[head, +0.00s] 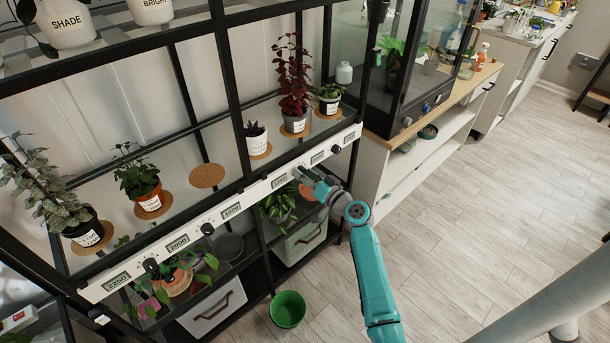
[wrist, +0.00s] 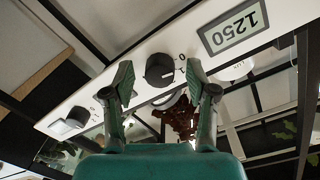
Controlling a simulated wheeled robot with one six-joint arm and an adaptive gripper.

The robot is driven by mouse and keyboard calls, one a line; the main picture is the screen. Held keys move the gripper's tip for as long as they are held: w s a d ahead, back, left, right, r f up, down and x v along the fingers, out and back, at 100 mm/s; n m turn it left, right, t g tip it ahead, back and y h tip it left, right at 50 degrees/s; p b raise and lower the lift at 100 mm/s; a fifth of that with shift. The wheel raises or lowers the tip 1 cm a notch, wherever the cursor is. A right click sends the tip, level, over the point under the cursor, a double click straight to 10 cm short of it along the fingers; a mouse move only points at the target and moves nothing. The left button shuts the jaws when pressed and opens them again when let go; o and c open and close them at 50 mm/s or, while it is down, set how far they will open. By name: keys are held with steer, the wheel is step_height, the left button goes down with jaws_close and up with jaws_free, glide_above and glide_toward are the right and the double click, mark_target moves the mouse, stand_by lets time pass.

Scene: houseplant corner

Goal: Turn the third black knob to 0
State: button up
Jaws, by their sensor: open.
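A white control rail (head: 130,257) with displays and black knobs runs along the shelf front. Counting from the left, I see a first knob (head: 151,265) and a second knob (head: 207,229). My gripper (head: 303,174) is at the rail right of the 1250 display (head: 280,182) and mostly hides the knob there. In the wrist view that black knob (wrist: 159,69) sits between my open fingers (wrist: 158,78), with a gap on both sides. A small 0 mark shows beside it; its exact setting is hard to read. The 1250 display (wrist: 234,27) appears upside down there.
Another black knob (head: 336,149) is farther right on the rail. Potted plants, such as a red-leaved one (head: 294,85), stand on the shelf above. A green bucket (head: 287,309) stands on the floor.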

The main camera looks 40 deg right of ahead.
steer(key=s, duration=1.2)
steer(key=shift+r, duration=0.25)
steer(key=shift+w, duration=0.1)
steer(key=s+a+f+g+h, duration=0.1)
steer(key=s+a+f+g, duration=0.1)
steer(key=s+a+f, duration=0.5)
steer(key=s+a+f+g+h, duration=0.15)
steer(key=s+a+f, duration=0.25)
steer(key=s+a, duration=0.7)
steer(key=s+a+r+n+y, duration=0.1)
steer(key=s+a+r+n, duration=0.2)
steer(key=s+r, duration=0.4)
steer(key=s+a+r+n+y, duration=0.1)
steer(key=s+a+r+n, duration=0.2)
steer(key=s, duration=1)
steer(key=shift+a+r+t, duration=0.45)
steer(key=shift+a+r, duration=0.8)
steer(key=shift+r, duration=0.95)
steer(key=shift+y, duration=0.25)
